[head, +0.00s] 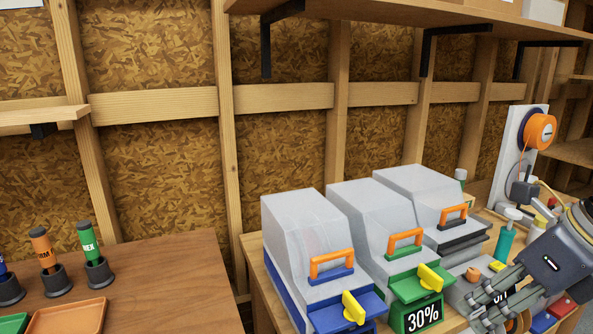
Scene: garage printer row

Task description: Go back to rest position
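My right gripper (492,308) is at the lower right, its dark grey arm coming in from the right edge. Its fingers point left and down, in front of the dark machine at the right end of the row. The fingers overlap in this view, so I cannot tell if they are open or shut on something. My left gripper is not in view.
Three printers with clear covers stand on the right bench: blue (294,226), green (371,225) and dark (417,198). A teal bottle (506,240) and an orange spool (540,132) are behind my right arm. The left table (175,280) has bare room beside an orange tray (70,318).

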